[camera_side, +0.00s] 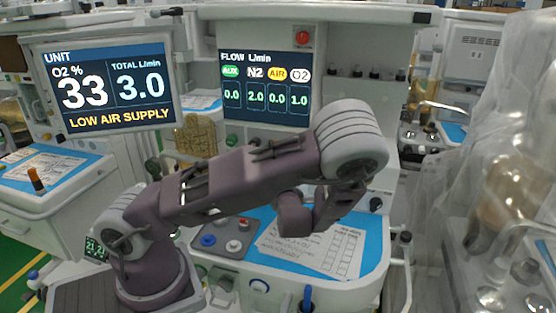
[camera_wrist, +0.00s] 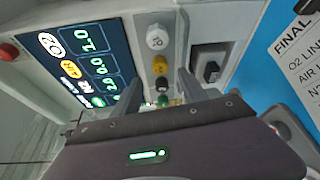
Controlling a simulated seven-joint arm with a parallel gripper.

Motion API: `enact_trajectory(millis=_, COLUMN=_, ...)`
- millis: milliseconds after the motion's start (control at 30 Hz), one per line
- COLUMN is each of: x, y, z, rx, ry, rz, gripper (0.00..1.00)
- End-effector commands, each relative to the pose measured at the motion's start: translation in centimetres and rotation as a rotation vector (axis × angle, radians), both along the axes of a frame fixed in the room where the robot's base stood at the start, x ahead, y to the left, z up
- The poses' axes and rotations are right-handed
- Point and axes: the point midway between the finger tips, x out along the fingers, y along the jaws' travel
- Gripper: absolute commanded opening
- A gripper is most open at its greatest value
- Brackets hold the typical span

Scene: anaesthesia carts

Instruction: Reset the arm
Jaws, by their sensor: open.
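My gripper (camera_wrist: 158,88) is open in the wrist view, with its two dark fingers apart and nothing held between them. A column of knobs lies beyond it: a white knob (camera_wrist: 157,38), a yellow knob (camera_wrist: 160,63), a black knob (camera_wrist: 162,84) and a green one partly hidden low between the fingers. I cannot tell whether a finger touches any knob. In the side view my arm is folded over the cart's work surface, its elbow high in front of the flow screen (camera_side: 265,85). My fingers cannot be made out there.
The unit screen (camera_side: 105,85) reads "LOW AIR SUPPLY". A printed sheet (camera_side: 315,248) lies on the blue mat (camera_side: 375,237) below my arm. A black switch (camera_wrist: 211,71) is right of the knobs. Clear plastic sheeting (camera_side: 510,130) covers equipment at the right.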

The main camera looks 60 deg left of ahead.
Motion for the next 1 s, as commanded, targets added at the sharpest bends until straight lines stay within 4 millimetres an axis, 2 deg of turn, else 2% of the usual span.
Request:
enact_trajectory(millis=67, x=-0.3, y=0.2, z=0.3, rx=-0.007, ry=-0.018, rz=0.017, gripper=0.51)
enact_trajectory(millis=133, x=-1.7, y=0.7, z=1.6, rx=-0.038, ry=-0.100, rz=0.098, gripper=0.51)
enact_trajectory(millis=233, x=-5.7, y=1.2, z=1.9, rx=-0.228, ry=-0.354, rz=0.302, gripper=0.51)
enact_trajectory(millis=333, x=-10.6, y=0.1, z=1.7, rx=-0.477, ry=-0.726, rz=0.599, gripper=0.51)
enact_trajectory(millis=400, x=-13.7, y=-2.2, z=1.5, rx=-0.655, ry=-1.024, rz=0.854, gripper=0.51)
enact_trajectory(millis=467, x=-15.6, y=-4.7, z=1.7, rx=-0.788, ry=-1.272, rz=1.080, gripper=0.51)
enact_trajectory(millis=500, x=-16.5, y=-6.6, z=2.1, rx=-0.867, ry=-1.430, rz=1.232, gripper=0.51)
enact_trajectory(millis=567, x=-17.3, y=-9.4, z=3.1, rx=-0.983, ry=-1.653, rz=1.444, gripper=0.51)
enact_trajectory(millis=700, x=-18.5, y=-15.4, z=6.8, rx=-1.183, ry=-2.079, rz=1.935, gripper=0.51)
enact_trajectory(millis=733, x=-18.6, y=-16.4, z=7.5, rx=1.177, ry=2.077, rz=-1.967, gripper=0.51)
enact_trajectory(millis=800, x=-19.0, y=-18.4, z=9.1, rx=1.071, ry=1.903, rz=-1.876, gripper=0.51)
enact_trajectory(millis=900, x=-19.4, y=-20.1, z=10.5, rx=0.983, ry=1.746, rz=-1.799, gripper=0.51)
enact_trajectory(millis=1000, x=-19.5, y=-20.8, z=11.0, rx=0.947, ry=1.686, rz=-1.775, gripper=0.51)
